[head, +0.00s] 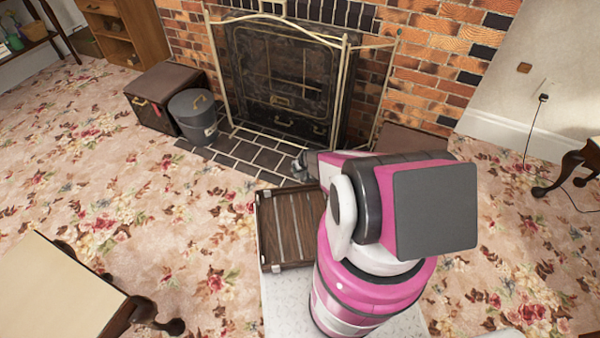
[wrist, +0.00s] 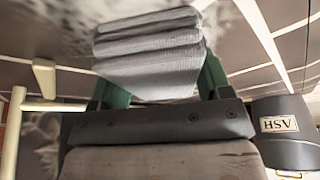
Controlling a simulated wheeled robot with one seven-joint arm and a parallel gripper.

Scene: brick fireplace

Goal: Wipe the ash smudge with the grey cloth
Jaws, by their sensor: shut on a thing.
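The grey cloth (wrist: 150,55) is a ribbed, folded stack between the green fingers of my gripper (wrist: 158,82) in the wrist view. My gripper is shut on it, over the dark hearth tiles. A pale, blurry ash smudge (wrist: 228,28) shows on the tiles around the cloth's upper edge; the cloth hides part of it. I cannot tell whether the cloth touches the tiles. In the head view my arm covers most of this spot, and only a small grey-green bit shows at the hearth's front.
An upside-down ASH label marks the grey bucket (wrist: 285,135) at right in the wrist view; the bucket (head: 193,117) stands left on the hearth (head: 235,150). Behind is a brass-framed fire screen (head: 345,85). A brown chest (head: 165,90) stands left, and a slatted wooden crate (head: 285,228) near my base.

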